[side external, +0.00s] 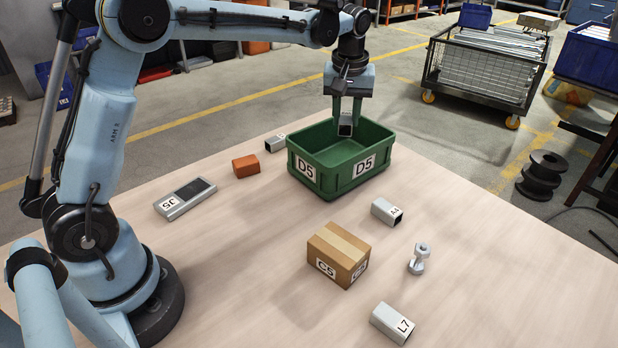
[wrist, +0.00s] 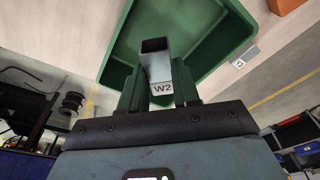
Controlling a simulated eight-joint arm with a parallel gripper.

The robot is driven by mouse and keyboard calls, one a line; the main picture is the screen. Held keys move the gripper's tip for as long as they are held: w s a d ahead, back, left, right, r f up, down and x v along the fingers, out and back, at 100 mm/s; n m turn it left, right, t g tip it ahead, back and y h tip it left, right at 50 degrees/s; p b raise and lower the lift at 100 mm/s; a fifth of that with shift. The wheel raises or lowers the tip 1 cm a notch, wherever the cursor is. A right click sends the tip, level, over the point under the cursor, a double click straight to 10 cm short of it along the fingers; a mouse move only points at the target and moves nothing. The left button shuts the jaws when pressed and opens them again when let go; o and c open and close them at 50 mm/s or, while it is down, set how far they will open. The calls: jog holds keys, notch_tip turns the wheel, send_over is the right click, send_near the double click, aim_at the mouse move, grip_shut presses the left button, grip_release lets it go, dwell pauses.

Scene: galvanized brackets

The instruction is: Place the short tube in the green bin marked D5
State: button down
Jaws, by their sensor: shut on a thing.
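My gripper (side external: 346,118) is shut on a short square metal tube (side external: 345,130) with a dark open end. In the wrist view the tube (wrist: 156,62) sits between the two green fingers of my gripper (wrist: 158,80), and its label reads W2. The green bin (side external: 332,170) marked D5 stands on the table's far side. The tube hangs above the bin's opening, near its far side in the side external view. The wrist view shows part of the bin (wrist: 222,28) behind the tube. The bin floor looks empty where it shows.
Other metal tubes lie on the table: one right of the bin (side external: 386,212), one at the front marked L7 (side external: 391,323), one left of the bin (side external: 275,143). A cardboard box (side external: 338,255), a bolt (side external: 419,259), an orange block (side external: 246,166) and a grey device (side external: 186,199) also stand around.

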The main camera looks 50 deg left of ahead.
jog(key=shift+w+a+f, duration=0.25)
jog(key=shift+w+a, duration=0.05)
jog(key=shift+a, duration=0.15)
jog(key=shift+w+a+f, duration=0.2)
jog(key=shift+w+a, duration=0.05)
jog(key=shift+a, duration=0.15)
send_near(340, 150)
jog(key=s+d+f, duration=0.2)
jog(key=f, duration=0.1)
jog(key=s+d+f, duration=0.1)
jog(key=f, duration=0.1)
jog(key=shift+s+d+f, duration=0.2)
jog(key=shift+s+d, duration=0.05)
jog(key=shift+d, duration=0.05)
jog(key=shift+f, duration=0.15)
jog(key=c, duration=0.8)
grip_release()
